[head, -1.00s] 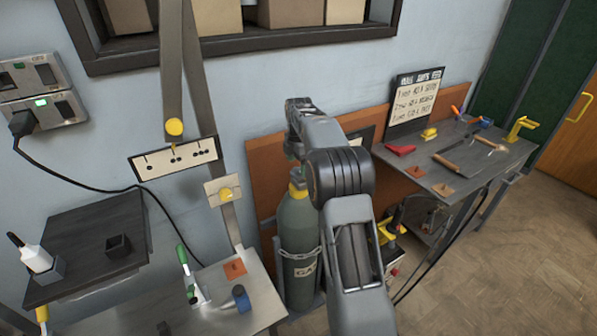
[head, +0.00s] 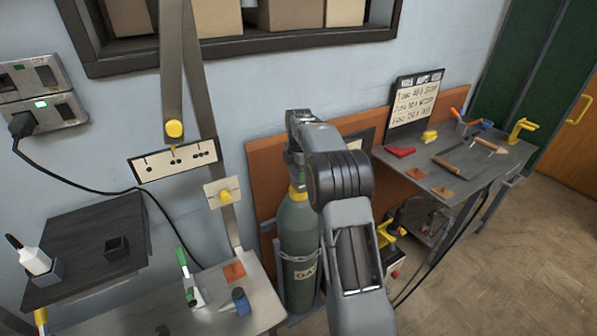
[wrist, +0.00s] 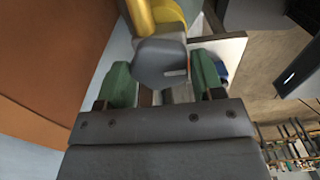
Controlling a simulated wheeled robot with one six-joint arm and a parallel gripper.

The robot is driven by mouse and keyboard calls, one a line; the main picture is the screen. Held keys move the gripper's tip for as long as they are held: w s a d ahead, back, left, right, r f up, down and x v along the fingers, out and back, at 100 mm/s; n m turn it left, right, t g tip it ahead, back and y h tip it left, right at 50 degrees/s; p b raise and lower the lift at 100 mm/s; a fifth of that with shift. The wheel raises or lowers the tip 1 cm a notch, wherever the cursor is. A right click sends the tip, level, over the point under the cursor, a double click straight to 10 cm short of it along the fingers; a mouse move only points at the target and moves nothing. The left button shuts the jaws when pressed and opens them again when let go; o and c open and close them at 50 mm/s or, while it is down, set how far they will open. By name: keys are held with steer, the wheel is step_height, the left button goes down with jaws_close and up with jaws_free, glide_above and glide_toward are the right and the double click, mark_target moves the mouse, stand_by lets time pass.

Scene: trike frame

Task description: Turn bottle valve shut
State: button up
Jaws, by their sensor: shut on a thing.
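The green-grey gas bottle (head: 298,235) stands upright against the orange-brown board, with a chain around its body and a yellow collar (head: 297,193) near its top. In the head view my gripper (head: 296,165) is over the bottle top, partly hidden by my wrist. In the wrist view a dark grey valve knob (wrist: 160,62) lies between the green fingers of my gripper (wrist: 163,80), which is shut on it. The yellow collar also shows in the wrist view (wrist: 143,15). The knob's marking and exact turn angle are hard to tell.
A metal bench (head: 455,160) with hand tools stands to the right of the bottle. A lower table (head: 255,300) with a blue item (head: 241,301) is to the left. The orange-brown board (head: 262,170) is close behind the bottle. The wood floor at right is open.

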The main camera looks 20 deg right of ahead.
steer(key=shift+c, duration=1.3)
